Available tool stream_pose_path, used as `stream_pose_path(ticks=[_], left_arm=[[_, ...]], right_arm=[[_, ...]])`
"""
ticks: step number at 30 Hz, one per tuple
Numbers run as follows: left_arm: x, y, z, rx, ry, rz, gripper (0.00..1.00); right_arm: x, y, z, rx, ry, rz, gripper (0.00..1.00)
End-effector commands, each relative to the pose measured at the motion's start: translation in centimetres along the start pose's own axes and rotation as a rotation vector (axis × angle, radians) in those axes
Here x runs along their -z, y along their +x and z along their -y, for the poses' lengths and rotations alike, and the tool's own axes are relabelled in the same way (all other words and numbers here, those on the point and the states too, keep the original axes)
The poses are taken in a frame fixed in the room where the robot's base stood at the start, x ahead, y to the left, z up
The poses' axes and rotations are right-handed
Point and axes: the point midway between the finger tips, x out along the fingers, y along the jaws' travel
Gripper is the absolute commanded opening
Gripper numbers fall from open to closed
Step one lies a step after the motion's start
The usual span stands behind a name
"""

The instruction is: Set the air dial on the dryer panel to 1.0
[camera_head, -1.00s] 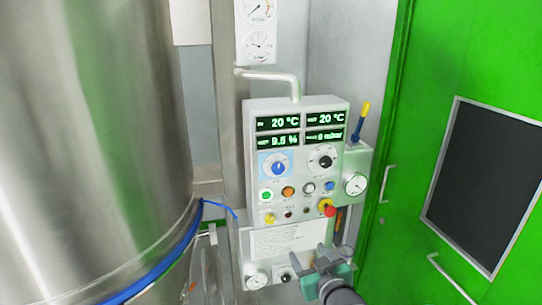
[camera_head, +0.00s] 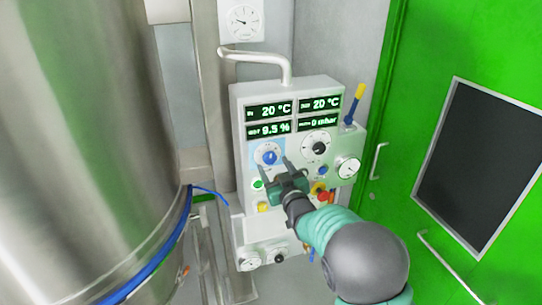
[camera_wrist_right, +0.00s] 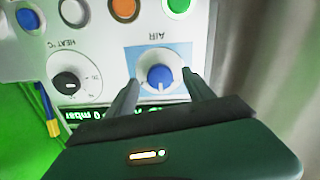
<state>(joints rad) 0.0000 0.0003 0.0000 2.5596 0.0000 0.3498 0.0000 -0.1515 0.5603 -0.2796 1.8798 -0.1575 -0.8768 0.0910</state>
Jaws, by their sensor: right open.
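The air dial (camera_head: 268,156) is a blue knob on a pale blue square of the dryer panel (camera_head: 240,125), below the displays at the left. In the right wrist view the air dial (camera_wrist_right: 158,77) shows upside down under the label AIR, its white mark toward the bottom of the picture. Scale numbers are too small to read. My right gripper (camera_head: 275,165) is open at the dial, its fingers on either side of the knob in the wrist view. I cannot tell whether they touch it. My left gripper is out of view.
A dark heat knob (camera_head: 319,148) sits right of the air dial. Coloured buttons, a red and yellow stop knob (camera_head: 322,195) and a gauge (camera_head: 348,168) are close to my right gripper. A steel vessel (camera_head: 90,130) stands left, a green door (camera_head: 420,60) right.

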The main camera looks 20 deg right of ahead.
Motion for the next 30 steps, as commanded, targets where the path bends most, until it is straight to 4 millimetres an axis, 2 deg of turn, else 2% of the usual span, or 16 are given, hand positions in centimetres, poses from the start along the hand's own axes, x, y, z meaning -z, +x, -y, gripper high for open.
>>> stream_pose_path(ticks=[1,6,15,27,29,30], left_arm=[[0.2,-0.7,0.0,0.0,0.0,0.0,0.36],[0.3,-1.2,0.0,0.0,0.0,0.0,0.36],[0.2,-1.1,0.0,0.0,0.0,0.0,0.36],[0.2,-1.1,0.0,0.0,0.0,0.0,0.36],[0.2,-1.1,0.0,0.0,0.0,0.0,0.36],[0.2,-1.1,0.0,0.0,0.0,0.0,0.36]], right_arm=[[0.3,0.9,-0.1,0.0,0.0,0.001,0.61],[0.2,2.9,-0.1,-0.001,0.0,-0.001,0.61],[0.0,3.3,0.0,-0.001,0.001,0.001,0.6],[0.0,3.2,0.0,-0.001,0.001,0.0,0.08],[0.1,3.2,0.0,-0.001,0.001,0.0,0.0],[0.1,3.2,0.0,-0.001,0.001,0.0,0.0]])
